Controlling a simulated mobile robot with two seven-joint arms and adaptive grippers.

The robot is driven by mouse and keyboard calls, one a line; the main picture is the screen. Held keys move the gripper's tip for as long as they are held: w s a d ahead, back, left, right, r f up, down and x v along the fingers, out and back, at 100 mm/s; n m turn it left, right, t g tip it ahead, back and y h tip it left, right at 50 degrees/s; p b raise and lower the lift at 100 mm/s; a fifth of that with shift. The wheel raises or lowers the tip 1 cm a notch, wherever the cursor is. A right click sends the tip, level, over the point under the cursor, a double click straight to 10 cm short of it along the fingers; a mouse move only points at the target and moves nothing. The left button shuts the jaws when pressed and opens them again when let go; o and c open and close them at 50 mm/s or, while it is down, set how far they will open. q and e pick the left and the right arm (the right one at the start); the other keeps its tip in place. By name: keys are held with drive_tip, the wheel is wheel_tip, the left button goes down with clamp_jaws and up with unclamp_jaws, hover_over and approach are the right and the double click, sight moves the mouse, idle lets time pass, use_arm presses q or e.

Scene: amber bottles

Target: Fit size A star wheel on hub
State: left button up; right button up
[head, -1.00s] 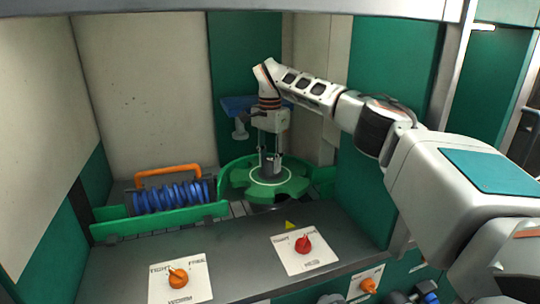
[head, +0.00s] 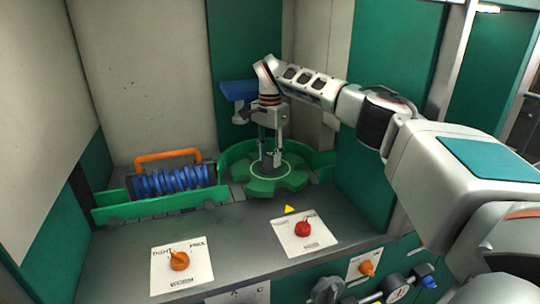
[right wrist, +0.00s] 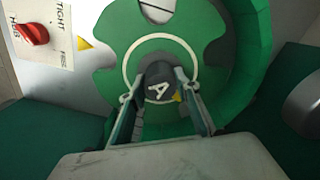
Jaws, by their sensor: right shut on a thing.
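The green star wheel (head: 257,185) has a white ring and rounded notches. It lies level inside the curved green guide at the back of the deck; it also shows in the right wrist view (right wrist: 205,28). Its dark centre knob (right wrist: 158,88) carries a white letter A and a small yellow mark. My right gripper (head: 272,160) points straight down and is shut on this knob, one finger on each side. The hub is hidden under the wheel, so I cannot tell whether the wheel is seated. My left gripper is not in view.
The curved green guide (head: 322,164) wraps the wheel's back and right. A blue worm screw (head: 172,181) with an orange handle (head: 168,155) stands left. In front are a red hub knob (head: 303,229), an orange worm knob (head: 179,260) and a yellow triangle (head: 290,209). A blue bracket (head: 238,90) is behind.

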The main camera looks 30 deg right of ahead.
drive_tip(key=shift+r, duration=0.1)
idle(0.3)
idle(0.3)
drive_tip(key=shift+f, duration=0.35)
drive_tip(key=o, duration=1.4)
drive_tip(key=shift+o, duration=0.2)
drive_tip(key=shift+f, duration=0.1)
drive_tip(key=shift+r, duration=0.2)
wheel_tip(320, 180, up, 12)
drive_tip(key=shift+f, duration=0.15)
